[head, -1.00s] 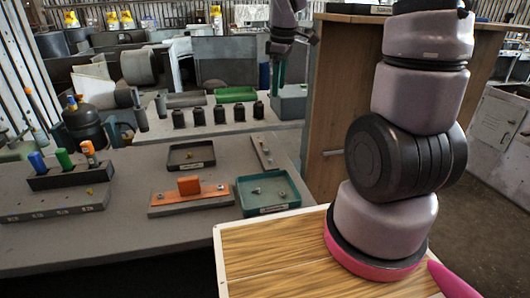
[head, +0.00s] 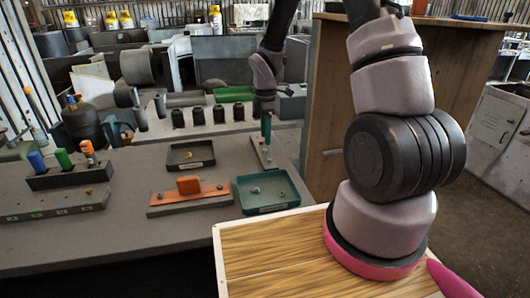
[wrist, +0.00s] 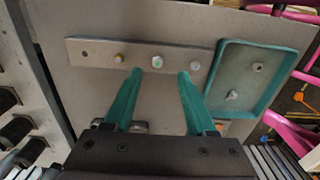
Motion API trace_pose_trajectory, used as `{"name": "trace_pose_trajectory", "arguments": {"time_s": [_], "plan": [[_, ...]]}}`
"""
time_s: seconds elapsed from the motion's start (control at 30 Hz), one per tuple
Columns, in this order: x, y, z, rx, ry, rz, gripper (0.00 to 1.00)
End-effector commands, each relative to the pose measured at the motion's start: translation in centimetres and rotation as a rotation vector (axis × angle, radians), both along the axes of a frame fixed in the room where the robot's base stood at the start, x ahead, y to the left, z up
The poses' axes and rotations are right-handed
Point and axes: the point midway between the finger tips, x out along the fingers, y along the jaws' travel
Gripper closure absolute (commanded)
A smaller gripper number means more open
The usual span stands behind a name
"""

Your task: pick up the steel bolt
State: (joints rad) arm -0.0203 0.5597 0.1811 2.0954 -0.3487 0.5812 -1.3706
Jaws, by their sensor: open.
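My gripper (head: 266,125) is above the grey metal strip (head: 256,142) at the back right of the bench, pointing down. In the wrist view its two green fingers (wrist: 160,73) are open and empty. A silver hex-headed steel bolt (wrist: 157,61) on the strip (wrist: 137,55) shows between and just beyond the fingertips. A brass-coloured bolt (wrist: 118,58) is left of it on the strip, and a grey round part (wrist: 195,66) is to its right. Two more silver pieces (wrist: 257,67) lie in the teal tray (wrist: 262,45). Finger height above the strip is unclear.
The teal tray (head: 270,210) stands in front of the strip. A dark tray (head: 190,165) with a small brass piece and an orange bar (head: 215,193) with an orange block (head: 188,185) are to the left. Several black cylinders (head: 198,116) stand behind.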

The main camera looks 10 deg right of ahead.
Motion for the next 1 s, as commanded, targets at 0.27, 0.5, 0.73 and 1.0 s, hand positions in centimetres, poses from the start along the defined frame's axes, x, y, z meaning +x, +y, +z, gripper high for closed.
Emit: {"name": "trace_pose_trajectory", "arguments": {"time_s": [0.27, 0.5, 0.73, 1.0], "plan": [[0.4, 0.1, -4.0, 0.0, 0.001, -0.001, 0.44], [0.4, 0.1, -4.5, 0.0, -0.001, -0.002, 0.44], [0.4, 0.1, -4.5, 0.0, 0.0, -0.002, 1.0], [0.4, 0.1, -4.4, 0.0, -0.001, -0.002, 1.0]]}}
